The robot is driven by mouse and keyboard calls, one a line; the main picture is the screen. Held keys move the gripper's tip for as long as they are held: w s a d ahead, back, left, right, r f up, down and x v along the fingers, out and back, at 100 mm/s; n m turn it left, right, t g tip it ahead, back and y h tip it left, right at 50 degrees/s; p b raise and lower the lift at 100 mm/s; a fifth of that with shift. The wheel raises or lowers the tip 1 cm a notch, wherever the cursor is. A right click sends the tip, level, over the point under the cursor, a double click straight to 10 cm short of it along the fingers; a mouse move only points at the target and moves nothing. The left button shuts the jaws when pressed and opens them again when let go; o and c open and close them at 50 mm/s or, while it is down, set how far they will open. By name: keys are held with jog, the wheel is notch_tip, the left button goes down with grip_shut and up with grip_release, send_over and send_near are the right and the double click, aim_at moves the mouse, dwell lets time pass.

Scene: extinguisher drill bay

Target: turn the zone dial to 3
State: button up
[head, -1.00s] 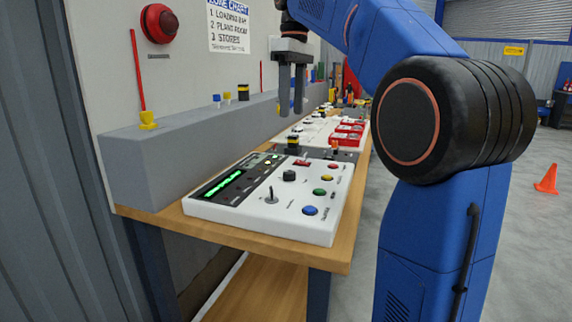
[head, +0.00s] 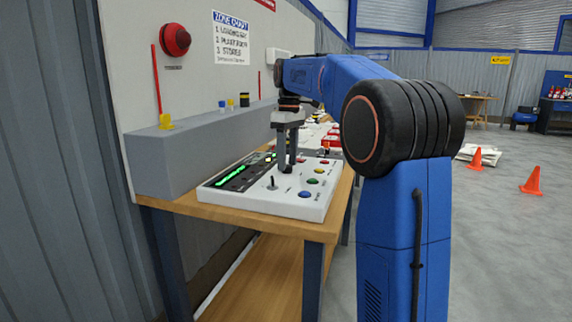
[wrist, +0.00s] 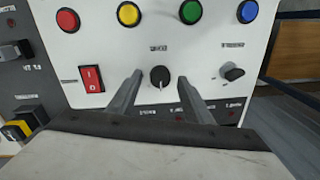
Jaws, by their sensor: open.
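The black zone dial (wrist: 160,77) sits on the white control panel (wrist: 120,50). In the wrist view its pale pointer mark is toward the bottom of the picture; no numbers around it are legible. My gripper (wrist: 160,75) is open, with one finger on each side of the dial. I cannot tell whether either finger touches it. In the head view my gripper (head: 287,169) points down at the panel (head: 290,206) and largely hides the dial.
Near the dial are a red rocker switch (wrist: 91,78), a black lever (wrist: 232,72) and red, yellow (wrist: 128,13), green and blue buttons. A grey ledge (head: 170,165) runs behind the panel. A zone chart (head: 232,38) on the wall lists 3 as stores.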

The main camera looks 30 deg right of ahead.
jog(key=shift+f, duration=0.4)
jog(key=c, duration=1.1)
jog(key=shift+o, duration=0.2)
